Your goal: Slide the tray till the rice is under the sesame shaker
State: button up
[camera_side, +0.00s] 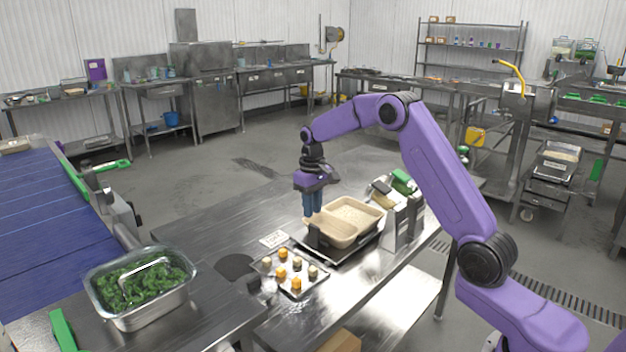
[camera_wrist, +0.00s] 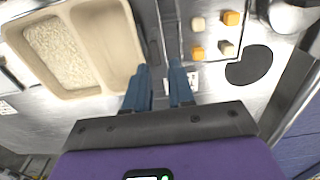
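The beige tray (camera_side: 322,232) has two compartments and sits on a dark metal guide on the steel table. White rice (camera_side: 354,212) fills its right, farther compartment; the nearer one looks empty. The wrist view shows the tray (camera_wrist: 143,50) at upper left, with rice (camera_wrist: 62,52) in its left compartment. My gripper (camera_side: 312,212) points down at the tray's left end. In the wrist view its blue fingers (camera_wrist: 159,70) are apart, with no tray wall between them, the left one close beside the tray's end wall. I cannot clearly identify the sesame shaker.
Grey metal upright parts (camera_side: 395,230) stand at the guide's right end. A small tray of orange and pale cubes (camera_side: 318,280) lies in front of the guide. A steel pan of greens (camera_side: 130,318) stands at front left. The table's back left is clear.

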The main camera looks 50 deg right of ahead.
notch_tip(320, 180, up, 8)
jog(key=shift+r, duration=0.2)
dwell(0.4)
jog(key=s+a+r+n, duration=0.1)
jog(key=s+a+n, duration=0.5)
jog(key=s+a, duration=1.1)
jog(key=s+d+f+n, duration=0.1)
jog(key=s+f+n, duration=0.1)
jog(key=s, duration=1)
jog(key=s+d+f+n, duration=0.1)
jog(key=s+n, duration=0.3)
jog(key=s, duration=0.9)
jog(key=shift+s+f+n, duration=0.15)
jog(key=shift+f+n, duration=0.15)
jog(key=shift+f, duration=0.35)
